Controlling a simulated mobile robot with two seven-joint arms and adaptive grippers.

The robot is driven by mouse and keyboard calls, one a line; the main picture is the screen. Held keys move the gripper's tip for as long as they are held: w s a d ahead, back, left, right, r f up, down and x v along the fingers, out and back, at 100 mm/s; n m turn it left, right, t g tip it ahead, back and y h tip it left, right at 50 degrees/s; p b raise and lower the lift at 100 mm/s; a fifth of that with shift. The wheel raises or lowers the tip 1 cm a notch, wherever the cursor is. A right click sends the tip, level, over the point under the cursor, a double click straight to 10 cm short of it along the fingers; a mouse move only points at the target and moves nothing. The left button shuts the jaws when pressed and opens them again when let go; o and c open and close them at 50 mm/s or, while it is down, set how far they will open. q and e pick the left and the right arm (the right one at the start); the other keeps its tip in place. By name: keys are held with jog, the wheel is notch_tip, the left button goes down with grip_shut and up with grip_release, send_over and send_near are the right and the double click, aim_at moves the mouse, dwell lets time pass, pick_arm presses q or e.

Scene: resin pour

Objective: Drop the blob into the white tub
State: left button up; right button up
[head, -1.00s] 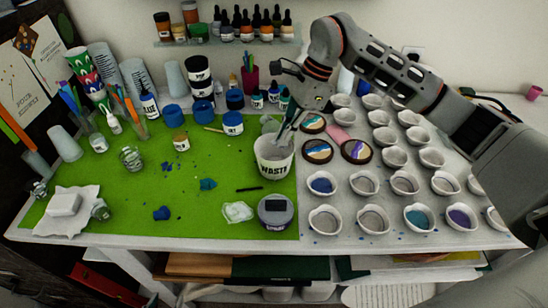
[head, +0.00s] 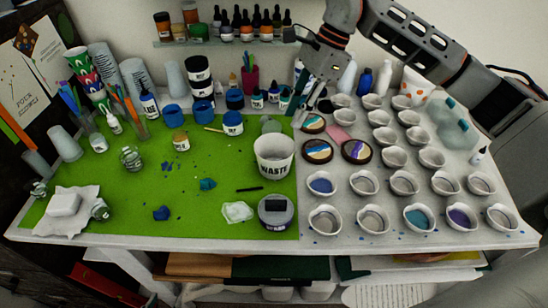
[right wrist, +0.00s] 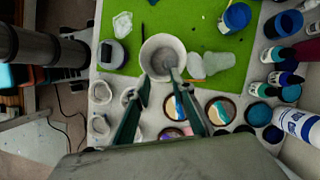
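The white tub (head: 273,158), marked WASTE, stands upright at the right edge of the green mat. My right gripper (head: 302,118) is above the table behind and right of the tub, apart from it. In the right wrist view its two fingers (right wrist: 161,80) are spread with nothing between them, and the tub (right wrist: 150,52) lies beyond the tips. A greyish patch shows inside the tub; I cannot tell if it is a blob. A teal blob (head: 207,184) and a blue blob (head: 162,213) lie on the mat. My left gripper is not in view.
Rows of small white cups (head: 364,183) fill the right side. Round painted coasters (head: 317,151) lie beside the tub. The mat's middle is mostly free.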

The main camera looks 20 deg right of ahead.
jog(key=v, duration=0.5)
dwell(0.4)
